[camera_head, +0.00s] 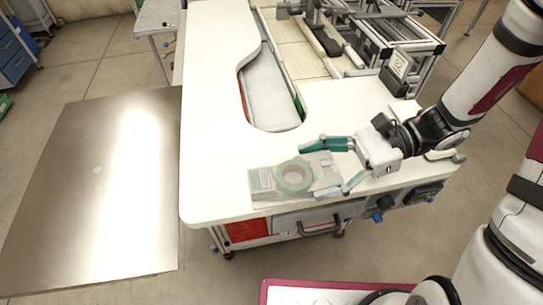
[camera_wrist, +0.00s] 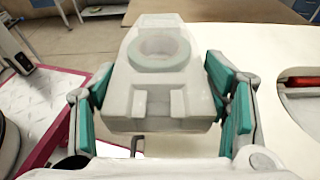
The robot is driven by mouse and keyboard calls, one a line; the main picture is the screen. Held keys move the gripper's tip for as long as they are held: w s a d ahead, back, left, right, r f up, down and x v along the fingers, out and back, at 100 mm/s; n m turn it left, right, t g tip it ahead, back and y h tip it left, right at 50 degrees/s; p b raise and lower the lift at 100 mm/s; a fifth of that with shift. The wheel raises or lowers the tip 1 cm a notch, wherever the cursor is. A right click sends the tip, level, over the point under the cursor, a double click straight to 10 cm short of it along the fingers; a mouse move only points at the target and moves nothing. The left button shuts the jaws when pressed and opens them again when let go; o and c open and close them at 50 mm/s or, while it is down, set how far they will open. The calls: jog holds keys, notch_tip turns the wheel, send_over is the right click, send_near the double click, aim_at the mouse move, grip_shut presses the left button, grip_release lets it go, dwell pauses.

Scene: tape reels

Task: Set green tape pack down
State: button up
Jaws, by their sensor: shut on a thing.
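The green tape pack (camera_head: 293,177) is a pale, whitish-grey holder with a light green ring in its middle. It is over the front part of the white table (camera_head: 212,120), near the front edge. My gripper (camera_head: 326,168) has its teal fingers on either side of the pack's right end and is shut on it. In the wrist view the pack (camera_wrist: 160,90) lies between the two fingers, ring facing up, its far end pointing away. Its underside is hidden, so I cannot tell whether it touches the table.
A rounded cut-out with a grey bin (camera_head: 272,100) lies behind the pack. A metal frame with rails (camera_head: 375,40) stands at the back right. A drawer handle (camera_head: 320,227) is below the front edge. The table's left side is clear.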

jog(key=shift+s+f, duration=0.1)
jog(key=shift+s, duration=0.1)
send_over(288, 139)
jog(key=shift+s+f, duration=0.1)
jog(key=shift+f, duration=2.35)
jog(key=o, duration=1.3)
jog(key=shift+f, duration=0.1)
